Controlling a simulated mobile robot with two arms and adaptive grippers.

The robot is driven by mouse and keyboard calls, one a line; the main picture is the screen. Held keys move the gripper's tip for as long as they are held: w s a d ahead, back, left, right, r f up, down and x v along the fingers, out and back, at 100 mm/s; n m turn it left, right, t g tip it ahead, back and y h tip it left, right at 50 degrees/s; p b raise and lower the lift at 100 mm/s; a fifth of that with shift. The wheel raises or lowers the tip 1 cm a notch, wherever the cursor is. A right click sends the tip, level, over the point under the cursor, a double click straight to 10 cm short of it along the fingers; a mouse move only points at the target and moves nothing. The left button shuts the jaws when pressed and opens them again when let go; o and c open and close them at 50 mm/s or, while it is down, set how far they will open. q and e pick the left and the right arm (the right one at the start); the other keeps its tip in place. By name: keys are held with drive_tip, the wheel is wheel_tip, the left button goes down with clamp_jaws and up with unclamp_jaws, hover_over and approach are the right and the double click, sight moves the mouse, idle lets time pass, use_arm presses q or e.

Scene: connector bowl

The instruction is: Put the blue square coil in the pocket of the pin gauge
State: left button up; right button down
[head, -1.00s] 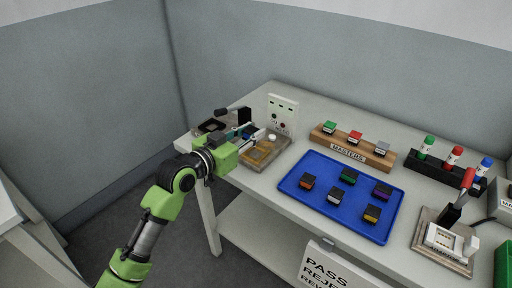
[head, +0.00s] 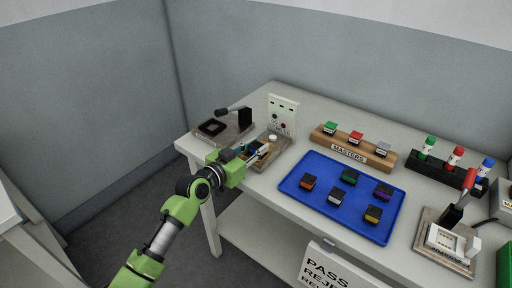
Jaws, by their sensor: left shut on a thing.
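My left gripper (head: 254,152) is shut on a small part, just above the front of a wooden-based fixture (head: 281,153). A bit of blue shows between the fingers, which fits the blue square coil, but most of the part is hidden by the gripper. Left of it, a grey-brown fixture (head: 240,136) has a black square pocket block (head: 211,127) and a lever with a black block (head: 245,117). I cannot read a label showing which fixture is the pin gauge. My right gripper is not in view.
A white panel (head: 283,113) with buttons stands behind the fixtures. A blue tray (head: 325,217) holds several coloured coils. The MASTERS rack (head: 325,140), a marker stand (head: 443,171) and another lever fixture (head: 422,250) stand right. The table's front edge lies below my left arm.

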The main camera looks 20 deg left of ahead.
use_arm(q)
drive_tip(key=shift+f, duration=0.2)
drive_tip(key=o, duration=1.1)
drive_tip(key=shift+r, duration=0.1)
drive_tip(key=shift+r, duration=0.2)
drive_tip(key=shift+s+a+f, duration=0.1)
drive_tip(key=shift+s+a, duration=0.05)
drive_tip(key=shift+s, duration=0.15)
drive_tip(key=v, duration=1.1)
drive_tip(key=shift+s+b, duration=0.2)
drive_tip(key=shift+b, duration=0.1)
